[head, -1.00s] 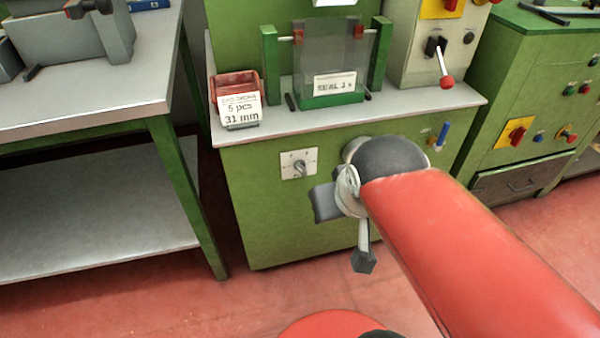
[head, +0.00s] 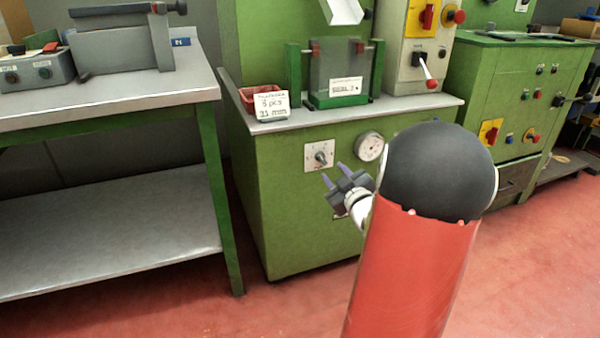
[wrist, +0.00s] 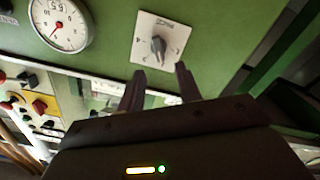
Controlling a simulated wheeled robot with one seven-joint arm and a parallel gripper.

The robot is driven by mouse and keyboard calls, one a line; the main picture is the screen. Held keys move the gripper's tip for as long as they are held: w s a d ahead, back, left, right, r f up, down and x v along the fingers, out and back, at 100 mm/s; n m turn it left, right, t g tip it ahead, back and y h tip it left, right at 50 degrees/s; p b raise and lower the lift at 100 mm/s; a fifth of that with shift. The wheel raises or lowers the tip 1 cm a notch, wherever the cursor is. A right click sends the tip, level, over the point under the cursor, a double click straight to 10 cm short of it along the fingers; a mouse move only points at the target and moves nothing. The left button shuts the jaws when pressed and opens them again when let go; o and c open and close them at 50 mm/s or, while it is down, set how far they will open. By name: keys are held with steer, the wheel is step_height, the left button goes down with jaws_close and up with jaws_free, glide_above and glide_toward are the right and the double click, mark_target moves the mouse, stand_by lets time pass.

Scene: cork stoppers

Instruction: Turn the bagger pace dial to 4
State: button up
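The pace dial is a dark grey pointer knob (head: 320,157) on a white square plate (head: 309,165), set in the front of the green bagger cabinet (head: 285,215). The plate's markings are too small to read surely. In the wrist view the knob (wrist: 158,45) is just beyond my fingertips, near the middle of the plate (wrist: 146,29). My gripper (head: 335,172) is in front of the cabinet, a little below and right of the dial. In the wrist view my gripper (wrist: 160,70) has its two fingers apart with nothing between them, and they appear not to touch the knob.
A round gauge (head: 370,147) sits right of the dial. A red bin (head: 262,98) with a card and a clear guard (head: 338,70) stand on the cabinet top. A grey-topped bench (head: 110,92) is at left. Red floor (head: 215,310) is open in front.

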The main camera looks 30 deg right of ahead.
mark_target(322, 159)
steer(key=x, duration=0.7)
steer(key=shift+w+d, duration=0.1)
steer(key=shift+w, duration=0.25)
steer(key=shift+c, duration=0.3)
steer(key=c, duration=0.6)
